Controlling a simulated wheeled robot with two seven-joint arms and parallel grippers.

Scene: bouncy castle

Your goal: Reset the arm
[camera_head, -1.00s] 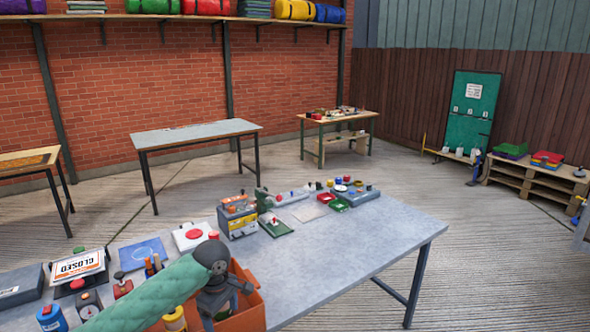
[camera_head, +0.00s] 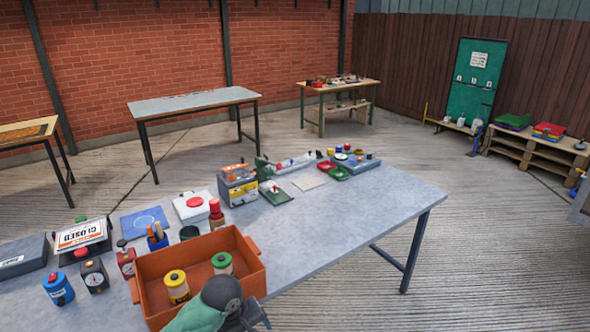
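My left arm, in a green padded sleeve with a dark round joint, comes in at the bottom centre. Its dark gripper (camera_head: 252,317) is at the bottom edge, by the near right corner of the orange crate (camera_head: 250,278). The gripper is partly cut off and hidden by the wrist, so its opening cannot be made out. Nothing is visibly held in it. The crate stands on the grey table (camera_head: 335,225) and holds a yellow container (camera_head: 176,286) and a green-labelled one (camera_head: 222,263). My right gripper is not in view.
Left of the crate are a blue canister (camera_head: 58,289), gauges (camera_head: 94,275) and a CLOSED sign (camera_head: 82,236). Toolboxes (camera_head: 238,186) and small trays (camera_head: 334,173) line the far edge. The table's right part is clear.

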